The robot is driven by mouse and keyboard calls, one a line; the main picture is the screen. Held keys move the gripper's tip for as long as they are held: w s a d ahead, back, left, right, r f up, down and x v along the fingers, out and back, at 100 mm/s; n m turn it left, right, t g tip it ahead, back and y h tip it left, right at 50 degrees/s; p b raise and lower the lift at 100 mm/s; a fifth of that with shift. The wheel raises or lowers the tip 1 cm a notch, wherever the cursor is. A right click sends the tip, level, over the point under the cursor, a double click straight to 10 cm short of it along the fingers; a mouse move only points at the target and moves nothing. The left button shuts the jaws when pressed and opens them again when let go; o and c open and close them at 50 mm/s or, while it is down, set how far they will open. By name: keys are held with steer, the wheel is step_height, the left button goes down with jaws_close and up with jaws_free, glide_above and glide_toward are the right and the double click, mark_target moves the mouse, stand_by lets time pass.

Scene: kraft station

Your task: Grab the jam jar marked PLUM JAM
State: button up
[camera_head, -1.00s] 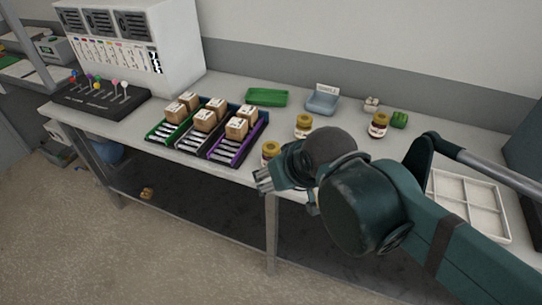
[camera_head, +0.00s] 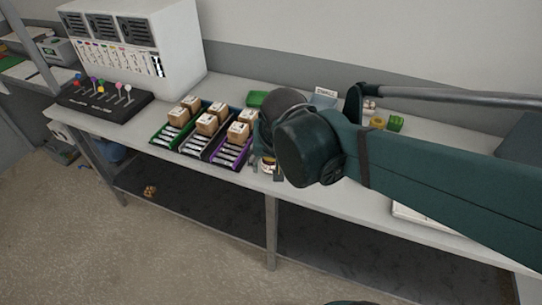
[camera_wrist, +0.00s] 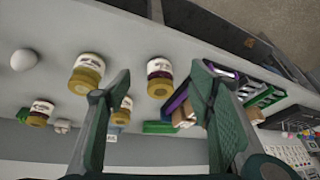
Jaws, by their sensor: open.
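Several jars with yellow lids and white-banded labels stand on the bench; no label is readable as PLUM JAM. One jar (camera_head: 268,167) stands near the front edge, beside the purple bin. It also shows in the wrist view (camera_wrist: 160,78), between my open fingers and slightly beyond them. My gripper (camera_head: 265,172) is open around or just above this jar; contact cannot be told. In the wrist view my gripper (camera_wrist: 161,70) is empty. A second jar (camera_wrist: 88,74) is left of the left finger, a third jar (camera_wrist: 126,103) is partly behind it, and another jar (camera_wrist: 40,113) is farther left.
Green, dark and purple bins (camera_head: 229,156) with cartons stand just left of my gripper. A green block (camera_head: 396,123) is at right. A white rounded thing (camera_wrist: 24,60) is near the jars.

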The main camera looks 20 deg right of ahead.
mark_target(271, 160)
steer(key=shift+w+d+m+g+h+p, duration=0.15)
steer(key=shift+w+m+g+h+p, duration=0.25)
steer(key=shift+w+m+p, duration=0.8)
steer(key=shift+w+d+m+g+h+p, duration=0.15)
steer(key=shift+w+m+g+h+p, duration=0.25)
steer(key=shift+w+m+p, duration=0.8)
steer(key=shift+w+d+m+g+h+p, duration=0.15)
steer(key=shift+w+m+g+h+p, duration=0.25)
steer(key=shift+w+m+p, duration=0.75)
steer(key=shift+w+n+b, duration=0.25)
steer(key=shift+w+b, duration=0.05)
steer(key=shift+b, duration=0.05)
steer(key=shift+b+x, duration=0.3)
steer(key=shift+x, duration=1.05)
steer(key=shift+b+x, duration=0.75)
steer(key=shift+x, duration=1.8)
steer(key=shift+s, duration=0.1)
steer(key=shift+c, duration=0.2)
